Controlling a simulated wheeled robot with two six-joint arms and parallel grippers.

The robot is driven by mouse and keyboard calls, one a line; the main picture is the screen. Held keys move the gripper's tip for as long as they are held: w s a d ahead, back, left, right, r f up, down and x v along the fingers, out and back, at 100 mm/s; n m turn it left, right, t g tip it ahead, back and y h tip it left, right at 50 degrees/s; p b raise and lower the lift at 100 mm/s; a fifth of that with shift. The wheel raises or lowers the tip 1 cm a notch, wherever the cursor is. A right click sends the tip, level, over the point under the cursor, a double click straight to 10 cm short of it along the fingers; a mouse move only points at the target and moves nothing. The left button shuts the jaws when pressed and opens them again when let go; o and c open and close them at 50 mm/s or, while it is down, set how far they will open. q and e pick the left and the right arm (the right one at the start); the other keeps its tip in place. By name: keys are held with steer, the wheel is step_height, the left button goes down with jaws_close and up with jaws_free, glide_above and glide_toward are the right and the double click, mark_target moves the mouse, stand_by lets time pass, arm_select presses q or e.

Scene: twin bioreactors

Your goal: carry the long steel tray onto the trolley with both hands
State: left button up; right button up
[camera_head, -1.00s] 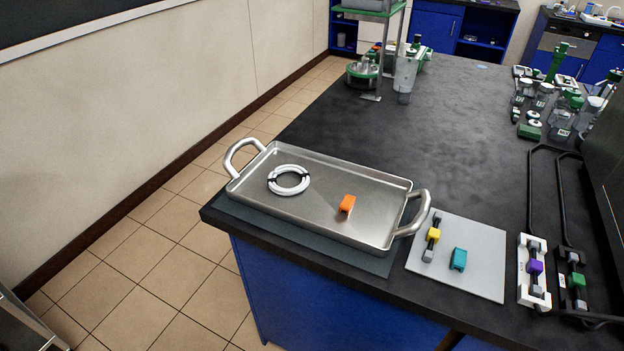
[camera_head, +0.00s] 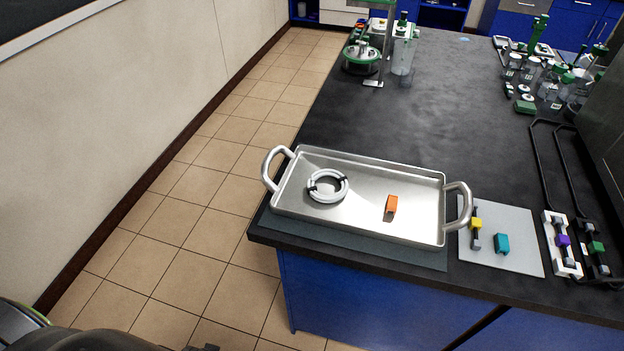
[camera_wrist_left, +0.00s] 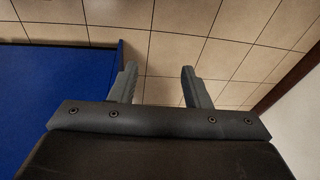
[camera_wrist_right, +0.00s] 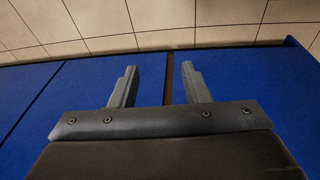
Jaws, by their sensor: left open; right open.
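The long steel tray (camera_head: 355,222) lies on a dark mat (camera_head: 340,246) at the near left corner of the black bench. It has a raised handle at each end, the left handle (camera_head: 268,168) and the right handle (camera_head: 467,208). A white coiled ring (camera_head: 343,188) and an orange block (camera_head: 391,204) lie in it. My left gripper (camera_wrist_left: 158,82) is open and empty, over floor tiles beside a blue cabinet. My right gripper (camera_wrist_right: 160,82) is open and empty, facing the blue cabinet front and the floor. The trolley cannot be made out.
A grey board (camera_head: 515,256) with yellow and teal clamp pieces lies just right of the tray. Clamps with a purple piece (camera_head: 563,241) lie farther right. Glassware and green-topped apparatus (camera_head: 362,58) stand at the back. The bench middle (camera_head: 430,110) and the tiled floor (camera_head: 190,200) are clear.

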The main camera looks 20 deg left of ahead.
arm_select(q)
steer(key=w+r+p, duration=0.4)
steer(key=r, duration=0.8)
steer(key=w+r+p, duration=0.3)
steer(key=r, duration=0.9)
arm_select(e)
steer(key=w+a+r+t, duration=0.1)
steer(key=w+r, duration=0.2)
steer(key=r, duration=0.9)
steer(key=w+r, duration=0.4)
steer(key=r, duration=0.8)
arm_select(q)
step_height(320, 180, up, 28)
steer(key=g+y+p, duration=0.1)
steer(key=g+p, duration=0.1)
steer(key=p, duration=0.2)
glide_above(268, 157)
steer(key=d, duration=0.4)
arm_select(e)
step_height(268, 157, up, 28)
steer(key=g+y, duration=0.3)
glide_above(471, 200)
steer(key=d, duration=0.3)
arm_select(q)
steer(key=shift+a, duration=0.2)
arm_select(e)
steer(key=shift+a, duration=0.1)
